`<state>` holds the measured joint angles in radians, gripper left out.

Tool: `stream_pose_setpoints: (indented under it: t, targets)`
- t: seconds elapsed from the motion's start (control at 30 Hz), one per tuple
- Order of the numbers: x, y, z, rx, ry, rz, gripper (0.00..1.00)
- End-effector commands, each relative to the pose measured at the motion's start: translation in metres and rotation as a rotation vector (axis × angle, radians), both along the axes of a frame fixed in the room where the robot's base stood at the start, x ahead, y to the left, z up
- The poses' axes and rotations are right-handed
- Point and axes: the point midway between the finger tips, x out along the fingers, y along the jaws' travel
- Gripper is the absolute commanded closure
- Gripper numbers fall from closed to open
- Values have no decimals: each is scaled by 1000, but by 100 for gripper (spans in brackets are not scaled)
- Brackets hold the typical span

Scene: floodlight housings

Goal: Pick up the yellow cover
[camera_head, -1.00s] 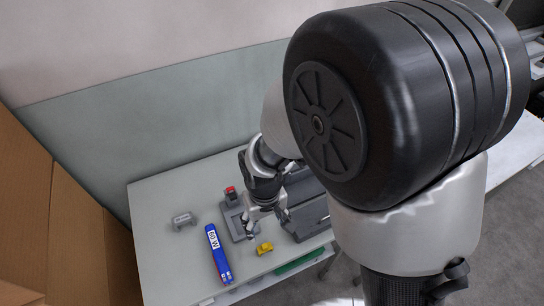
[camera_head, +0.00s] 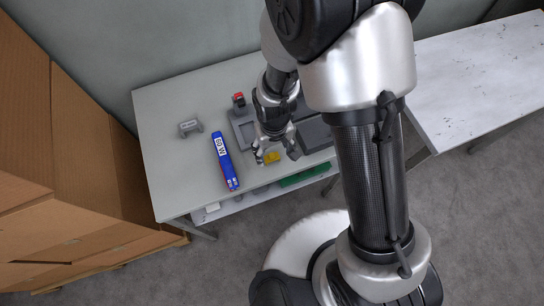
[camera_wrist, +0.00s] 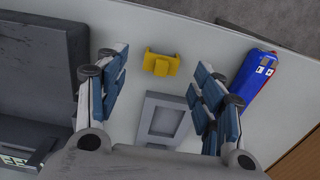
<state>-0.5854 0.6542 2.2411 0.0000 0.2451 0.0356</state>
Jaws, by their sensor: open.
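The yellow cover (camera_head: 272,157) lies on the light table near its front edge. In the wrist view the yellow cover (camera_wrist: 161,63) sits flat, ahead of and between my fingers, with nothing touching it. My gripper (camera_head: 276,152) is open and empty, pointing down over the table just above the cover. In the wrist view its two blue-padded fingers (camera_wrist: 160,90) stand wide apart on either side of a grey rectangular fixture (camera_wrist: 163,118). The gripper hides part of the cover in the head view.
A blue box (camera_head: 223,160) lies left of the cover. A small grey part (camera_head: 190,127) and a red-topped item (camera_head: 239,99) stand further off. A dark grey housing (camera_wrist: 35,50) is beside the left finger. Cardboard (camera_head: 90,150) stands at the left.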

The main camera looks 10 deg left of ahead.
Motion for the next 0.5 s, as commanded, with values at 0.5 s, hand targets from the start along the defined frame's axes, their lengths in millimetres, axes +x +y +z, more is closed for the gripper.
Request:
stream_pose_setpoints:
  t: [0.5]
  targets:
    - [1,4,-49,0,0,0,38]
